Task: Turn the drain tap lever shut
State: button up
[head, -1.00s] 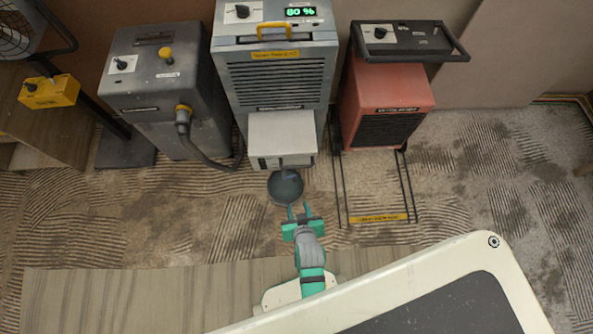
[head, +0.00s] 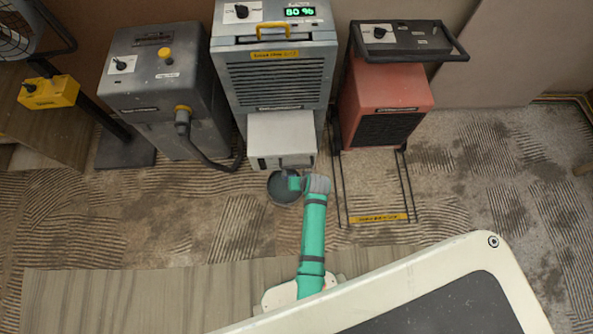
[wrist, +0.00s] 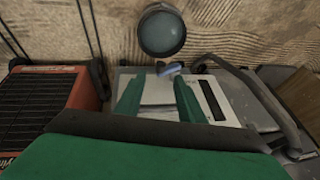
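The drain tap lever (wrist: 170,69) shows in the wrist view as a small blue piece between the round dark bucket (wrist: 162,34) and the pale box at the foot of the grey dehumidifier. My gripper (wrist: 157,80) is open, its two green fingers apart with nothing between them. The lever lies just beyond the fingertips, nearer the right finger; I cannot tell whether they touch. In the head view my gripper (head: 294,182) is over the bucket (head: 283,193), below the dehumidifier (head: 278,85), and my wrist hides the lever.
A dark grey machine (head: 165,85) with a hose (head: 205,155) stands left of the dehumidifier. A red heater (head: 390,100) in a black wire frame stands close on the right. Patterned carpet is clear at the far right.

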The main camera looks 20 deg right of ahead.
jog(key=x, duration=0.6)
jog(key=shift+f, duration=0.3)
jog(key=shift+a, duration=0.15)
